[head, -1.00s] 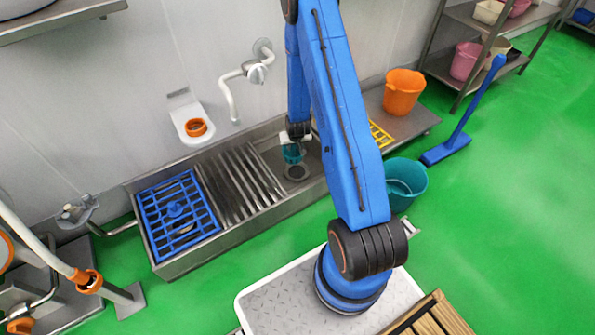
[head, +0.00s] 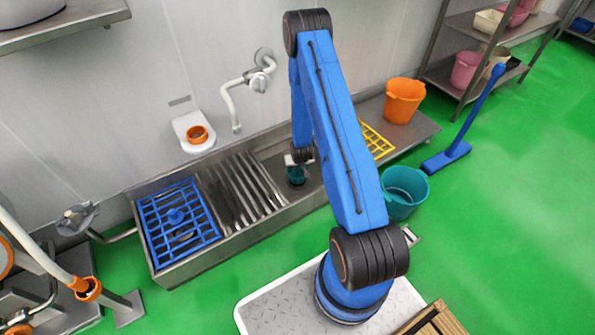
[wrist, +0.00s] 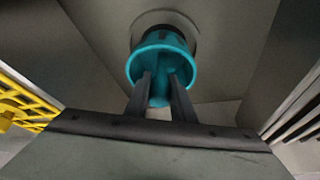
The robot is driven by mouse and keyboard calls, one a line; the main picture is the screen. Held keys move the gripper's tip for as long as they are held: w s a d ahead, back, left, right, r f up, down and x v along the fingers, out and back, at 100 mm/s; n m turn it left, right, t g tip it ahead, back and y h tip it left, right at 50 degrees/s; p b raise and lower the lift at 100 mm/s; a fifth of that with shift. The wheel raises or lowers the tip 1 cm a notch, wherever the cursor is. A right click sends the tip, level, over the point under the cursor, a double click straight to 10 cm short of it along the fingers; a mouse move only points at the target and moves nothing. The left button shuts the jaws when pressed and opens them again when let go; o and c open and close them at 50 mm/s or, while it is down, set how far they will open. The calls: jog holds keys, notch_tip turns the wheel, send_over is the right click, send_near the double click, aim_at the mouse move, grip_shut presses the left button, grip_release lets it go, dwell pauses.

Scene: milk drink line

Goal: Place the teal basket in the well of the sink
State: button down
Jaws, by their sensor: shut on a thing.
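The teal basket (wrist: 160,49) is a small round cup seen from above in the wrist view. My gripper (wrist: 162,88) is shut on its near side, with both fingers at the rim. In the head view the basket (head: 296,176) shows dark teal under my gripper (head: 299,160), low inside the well of the sink (head: 270,160). The basket sits over the round drain area in the wrist view. I cannot tell whether it touches the well floor.
A ribbed drainboard (head: 240,187) and a blue grid (head: 178,222) lie left of the well. A yellow grid (head: 376,140) and an orange bucket (head: 404,100) are to the right. A wall tap (head: 236,110) hangs above. A teal bucket (head: 404,190) stands in front.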

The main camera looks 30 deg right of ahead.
jog(key=shift+f, duration=1.1)
jog(key=c, duration=1.5)
grip_release()
jog(key=shift+f, duration=0.1)
